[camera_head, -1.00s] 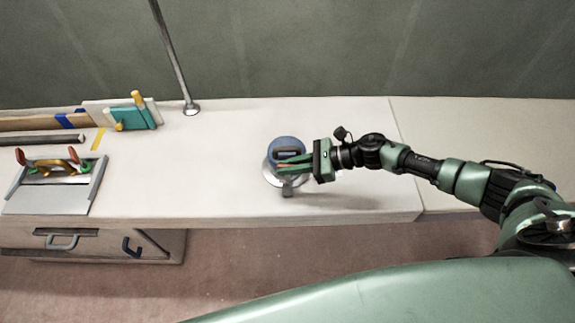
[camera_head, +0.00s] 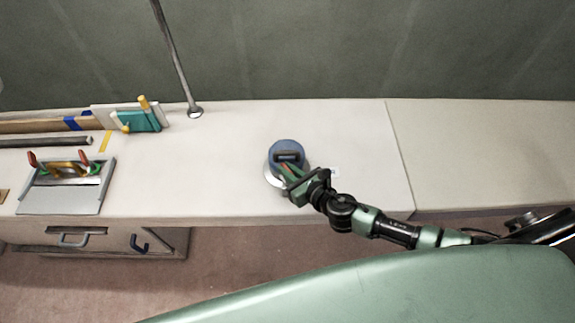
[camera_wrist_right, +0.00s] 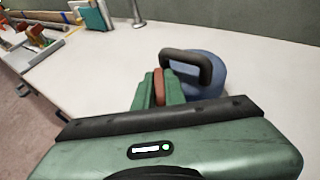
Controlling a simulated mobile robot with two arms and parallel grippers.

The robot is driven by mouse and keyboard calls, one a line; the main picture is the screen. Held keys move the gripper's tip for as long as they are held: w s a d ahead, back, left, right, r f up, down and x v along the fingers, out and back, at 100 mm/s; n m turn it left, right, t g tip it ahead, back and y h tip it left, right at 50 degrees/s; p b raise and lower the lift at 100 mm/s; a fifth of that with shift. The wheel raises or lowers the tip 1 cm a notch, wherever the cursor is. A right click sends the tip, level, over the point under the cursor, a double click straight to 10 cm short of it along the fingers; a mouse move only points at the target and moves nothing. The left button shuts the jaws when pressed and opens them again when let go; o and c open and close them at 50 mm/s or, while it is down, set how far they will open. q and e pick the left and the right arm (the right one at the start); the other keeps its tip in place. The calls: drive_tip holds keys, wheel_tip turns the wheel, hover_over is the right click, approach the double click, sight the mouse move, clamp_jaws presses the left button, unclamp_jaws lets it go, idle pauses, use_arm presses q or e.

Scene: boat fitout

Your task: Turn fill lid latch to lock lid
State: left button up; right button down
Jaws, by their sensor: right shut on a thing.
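The fill lid (camera_head: 288,151) is a round blue cap with a dark handle (camera_head: 287,156), set on a pale metal base ring (camera_head: 271,176) on the bench. The lid also shows in the right wrist view (camera_wrist_right: 209,78), with its handle (camera_wrist_right: 190,58) arching over it. My right gripper (camera_head: 288,172) reaches in from the lower right, at the front side of the lid. Its green fingers (camera_wrist_right: 160,92) are shut on a small reddish-brown piece, which looks like the latch (camera_wrist_right: 158,86). The fingers hide most of it. My left gripper is not in view.
A grey tray with tools (camera_head: 62,200) and a teal block (camera_head: 140,121) lie at the left of the bench. A metal pole (camera_head: 178,60) rises behind them. The bench top (camera_head: 350,130) right of the lid is clear. A drawer (camera_head: 95,240) is below the bench.

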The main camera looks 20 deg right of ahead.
drive_tip(key=m+h+p, duration=0.1)
drive_tip(key=m+h, duration=0.2)
drive_tip(key=h, duration=0.1)
drive_tip(key=shift+a+r+m+t, duration=0.1)
drive_tip(key=shift+m+t, duration=0.2)
drive_tip(key=shift+t, duration=0.1)
drive_tip(key=shift+m+h, duration=1.5)
drive_tip(key=shift+h, duration=0.6)
drive_tip(key=c, duration=1.5)
unclamp_jaws()
drive_tip(key=shift+s+g, duration=0.3)
drive_tip(key=shift+s, duration=0.05)
drive_tip(key=v, duration=0.7)
